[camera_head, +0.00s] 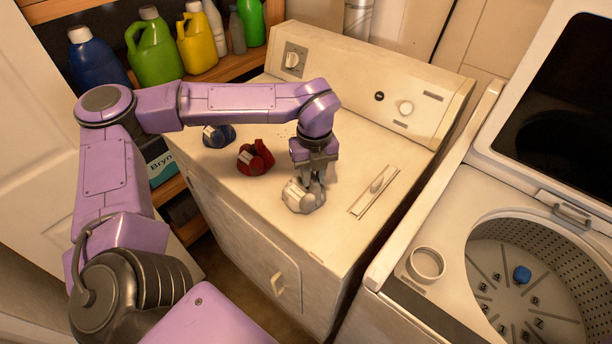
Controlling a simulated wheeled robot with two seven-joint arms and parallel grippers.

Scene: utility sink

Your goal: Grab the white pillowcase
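The white pillowcase (301,200) is a small folded bundle on the top of the dryer, near its front edge. My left gripper (311,181) points down right at it, and its fingers overlap the back part of the bundle in the picture. I cannot tell whether the fingers are closed on the cloth or only around it. The bundle appears to rest on the dryer top. My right gripper is not in view.
A red folded cloth (255,158) and a blue folded one (218,135) lie left on the dryer top (345,235). Bottles, including a yellow one (196,42), line a shelf behind.

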